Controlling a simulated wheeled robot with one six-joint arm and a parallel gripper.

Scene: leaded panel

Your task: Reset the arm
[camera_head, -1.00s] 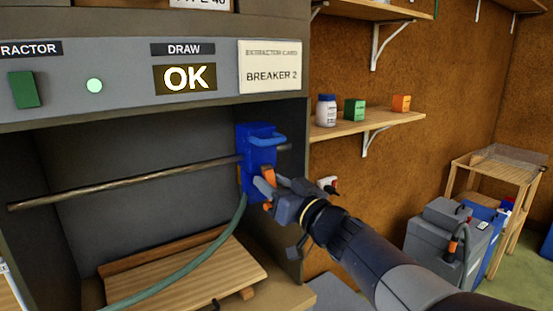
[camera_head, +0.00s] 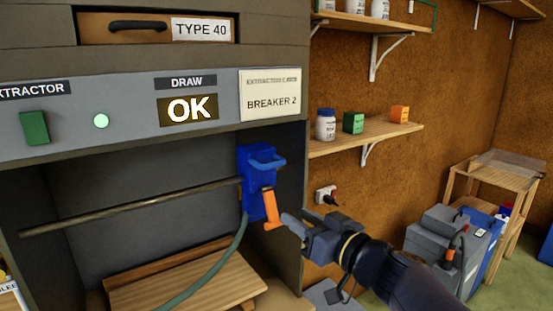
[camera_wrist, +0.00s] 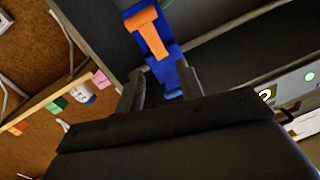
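My gripper (camera_head: 300,228) is open and empty in the head view, to the lower right of a blue device (camera_head: 256,177) with an orange lever (camera_head: 269,211). The device sits at the right end of a horizontal rod (camera_head: 130,207) inside the grey hood, with a green hose hanging below it. In the wrist view the gripper's two fingers (camera_wrist: 160,85) stand apart. The orange lever (camera_wrist: 152,34) and blue device (camera_wrist: 168,66) appear beyond them. A gap shows between the fingers and the lever.
The hood's panel (camera_head: 75,115) shows a green switch, a lit lamp and "OK". A wooden board (camera_head: 190,283) lies in the hood. Shelves (camera_head: 375,138) with small containers are on the right wall. A grey machine (camera_head: 435,245) and wooden stand (camera_head: 500,180) are at the right.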

